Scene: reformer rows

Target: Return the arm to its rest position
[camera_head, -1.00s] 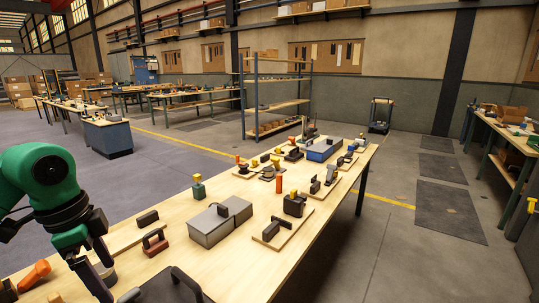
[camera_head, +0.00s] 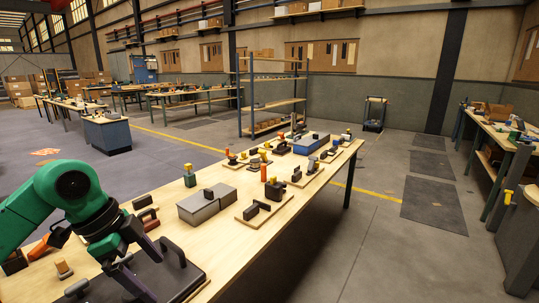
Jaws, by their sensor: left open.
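My left arm, green and dark grey, comes in from the left over the near end of the long wooden bench (camera_head: 225,246). My left gripper (camera_head: 118,280) is open and points down over a dark plate with a handle (camera_head: 172,262). The fingers partly hide the plate, and I cannot tell whether they touch it. I see nothing held between them. My right gripper is out of view.
A grey box (camera_head: 205,207), a block on a wooden board (camera_head: 262,208), a green bottle-like piece (camera_head: 190,177) and a blue box (camera_head: 311,144) stand along the bench. An orange-handled piece (camera_head: 40,247) lies left of my gripper. Floor right of the bench is clear.

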